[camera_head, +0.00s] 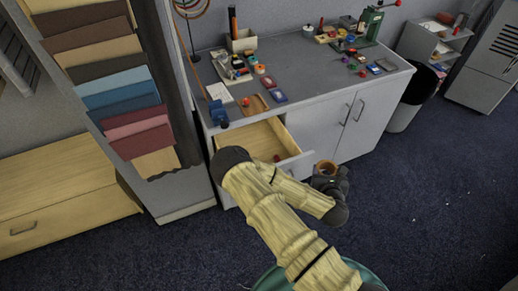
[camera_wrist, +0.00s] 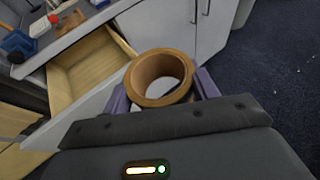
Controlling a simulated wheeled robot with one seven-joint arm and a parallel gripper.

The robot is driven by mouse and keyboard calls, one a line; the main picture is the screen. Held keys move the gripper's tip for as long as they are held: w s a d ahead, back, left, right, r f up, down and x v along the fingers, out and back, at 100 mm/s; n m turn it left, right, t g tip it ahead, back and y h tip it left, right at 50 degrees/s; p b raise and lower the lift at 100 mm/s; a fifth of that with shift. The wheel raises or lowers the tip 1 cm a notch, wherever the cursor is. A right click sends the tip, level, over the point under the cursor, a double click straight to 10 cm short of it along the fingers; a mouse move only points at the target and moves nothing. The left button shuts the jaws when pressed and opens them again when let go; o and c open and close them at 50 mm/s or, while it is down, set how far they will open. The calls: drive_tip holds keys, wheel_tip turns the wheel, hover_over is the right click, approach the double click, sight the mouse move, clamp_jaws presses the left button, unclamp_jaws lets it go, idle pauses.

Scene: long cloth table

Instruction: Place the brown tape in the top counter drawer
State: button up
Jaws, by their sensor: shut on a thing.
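The brown tape (camera_wrist: 159,101) is a thick roll held between the purple fingers of my gripper (camera_wrist: 163,92) in the wrist view. The tape (camera_head: 327,168) also shows small in the head view, at my gripper (camera_head: 328,172). My gripper is shut on it. The top counter drawer (camera_head: 262,142) stands pulled out, with a pale wooden inside. A small red thing lies near its front right in the head view. In the wrist view the open drawer (camera_wrist: 88,75) is left of and beyond the tape. The tape is outside the drawer, to its right. My arm hides part of the drawer front.
The grey counter top (camera_head: 300,68) holds many small items, including a blue object (camera_head: 217,112) above the drawer. Closed cabinet doors (camera_head: 335,125) are right of the drawer. A bin (camera_head: 408,100) stands at the counter's right end. Fabric samples (camera_head: 115,90) hang at left. The carpet (camera_head: 440,190) is open at right.

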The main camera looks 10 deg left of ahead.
drive_tip(key=shift+f, duration=0.1)
drive_tip(key=w+f+m+h+b, duration=0.35)
drive_tip(key=f+b, duration=0.85)
drive_tip(key=b, duration=0.9)
drive_tip(key=s+a+f+m+g+h, duration=0.1)
drive_tip(key=s+a+f+h, duration=0.1)
drive_tip(key=s+a+f, duration=0.35)
drive_tip(key=s+a+r+m+g+h, duration=0.25)
drive_tip(key=s+a+r, duration=0.2)
drive_tip(key=a, duration=0.45)
drive_tip(key=a+r+n+t+y, duration=0.1)
drive_tip(key=a+r, duration=0.6)
drive_tip(key=r, duration=0.2)
drive_tip(key=shift+t+p, duration=0.35)
drive_tip(key=shift+p, duration=0.05)
